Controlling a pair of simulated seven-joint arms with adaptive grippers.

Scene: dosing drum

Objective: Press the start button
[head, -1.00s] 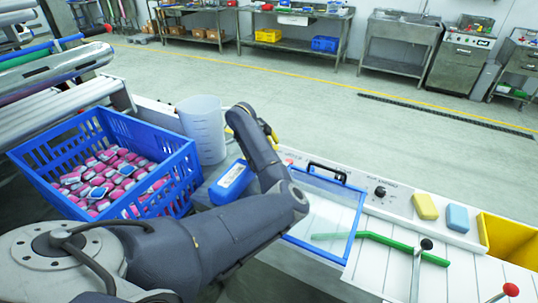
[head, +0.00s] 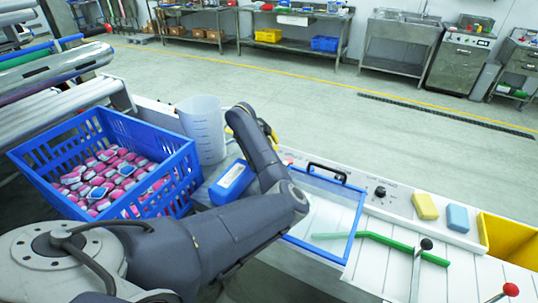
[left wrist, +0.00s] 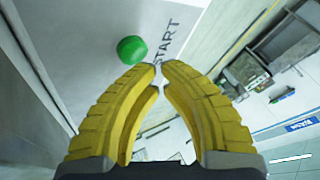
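The green start button (left wrist: 132,49) shows in the left wrist view, on a pale panel next to the printed word START. My left gripper (left wrist: 159,70) has its yellow fingers brought together at the tips, with nothing held between them. In that picture the fingertips are just below and right of the button, and a gap shows between them and it. In the head view only a little yellow of the left gripper (head: 268,131) shows behind my dark arm. I cannot make out the green button there. My right gripper is not in view.
A blue crate (head: 188,163) of pink and white packs stands left of my arm, with a clear measuring jug (head: 203,130) and a blue box (head: 231,182) close by. A blue-framed cover (head: 350,225), a black knob (head: 380,192) and yellow and blue sponges lie right.

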